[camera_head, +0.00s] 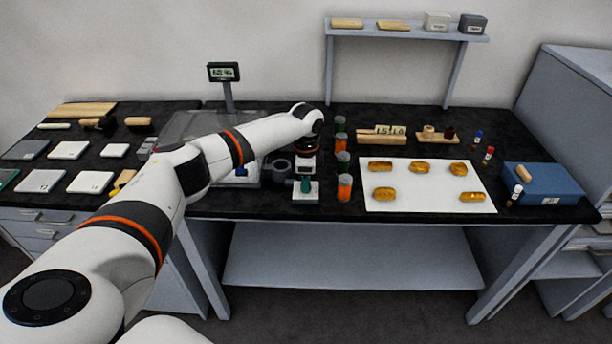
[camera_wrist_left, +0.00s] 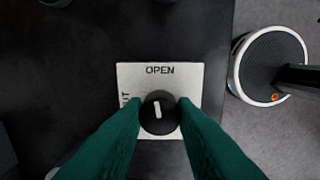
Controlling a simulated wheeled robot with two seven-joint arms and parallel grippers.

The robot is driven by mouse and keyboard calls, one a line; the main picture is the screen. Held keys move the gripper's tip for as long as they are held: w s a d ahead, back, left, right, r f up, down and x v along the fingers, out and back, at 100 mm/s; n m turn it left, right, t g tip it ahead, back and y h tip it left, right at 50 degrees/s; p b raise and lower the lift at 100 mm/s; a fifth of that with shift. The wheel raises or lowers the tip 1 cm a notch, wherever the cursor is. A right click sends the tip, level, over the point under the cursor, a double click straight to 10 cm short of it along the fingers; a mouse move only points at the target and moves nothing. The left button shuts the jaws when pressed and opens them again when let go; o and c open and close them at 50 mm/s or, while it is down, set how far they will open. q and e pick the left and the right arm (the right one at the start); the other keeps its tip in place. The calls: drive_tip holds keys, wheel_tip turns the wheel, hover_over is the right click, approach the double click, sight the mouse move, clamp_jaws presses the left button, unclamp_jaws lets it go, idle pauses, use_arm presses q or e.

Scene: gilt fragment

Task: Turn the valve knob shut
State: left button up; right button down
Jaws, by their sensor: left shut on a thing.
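The valve knob (camera_wrist_left: 158,113) is round and black with a white pointer line, mounted on a white plate (camera_wrist_left: 190,78) marked OPEN at its top edge. The pointer is nearly toward OPEN, tilted slightly left. A second label on the plate's left side is partly hidden. My left gripper (camera_wrist_left: 160,116) has its green fingers on both sides of the knob, shut on it. In the head view, the left gripper (camera_head: 306,184) reaches down over the plate (camera_head: 301,199) at the table's front edge; the knob itself is hidden there. My right gripper is not in view.
A white sheet (camera_head: 423,193) with several golden pieces lies further right. A blue box (camera_head: 550,190) is at the far right. A display (camera_head: 223,72) stands behind my arm.

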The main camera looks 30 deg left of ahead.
use_arm(q)
drive_tip(key=n+p, duration=0.3)
drive_tip(key=shift+r+n+p, duration=0.25)
drive_tip(key=shift+n+p, duration=0.05)
drive_tip(key=n+p, duration=0.3)
drive_tip(key=n, duration=0.1)
drive_tip(key=shift+f, duration=0.1)
drive_tip(key=n+p, duration=0.3)
drive_tip(key=n, duration=0.1)
drive_tip(key=shift+n, duration=0.4)
drive_tip(key=shift+n+p, duration=0.7)
drive_tip(key=shift+n, duration=1.1)
drive_tip(key=shift+w+f, duration=0.1)
drive_tip(key=o, duration=1)
